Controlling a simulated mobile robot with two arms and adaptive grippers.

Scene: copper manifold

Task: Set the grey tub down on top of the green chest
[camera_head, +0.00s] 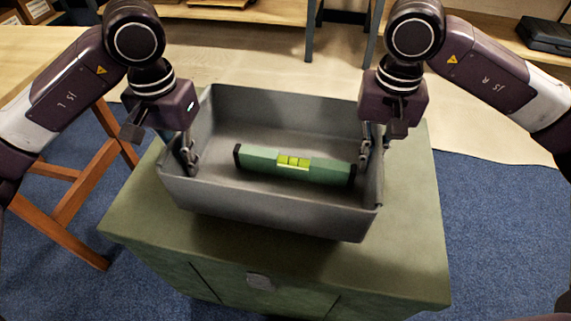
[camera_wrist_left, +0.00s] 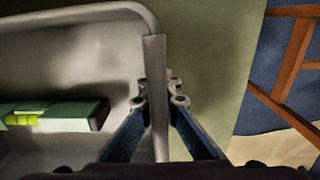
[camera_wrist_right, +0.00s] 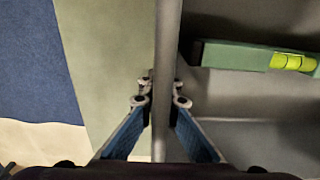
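The grey tub (camera_head: 265,212) is over the top of the green chest (camera_head: 412,225), roughly level and slightly turned. A dark shadow lies on the chest top under its front wall; I cannot tell whether its bottom touches. A green spirit level (camera_head: 325,172) with a yellow vial lies inside. My left gripper (camera_head: 188,158) is shut on the tub's left wall, with the rim between its fingers in the left wrist view (camera_wrist_left: 160,92). My right gripper (camera_head: 366,155) is shut on the right wall, likewise in the right wrist view (camera_wrist_right: 160,92).
A wooden table (camera_head: 40,60) with orange-brown trestle legs (camera_head: 75,195) stands to the left of the chest. Blue carpet (camera_head: 495,225) lies around. Shelving (camera_head: 240,12) stands at the back, with a black case (camera_head: 545,35) at the back right. Bare chest top shows around the tub.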

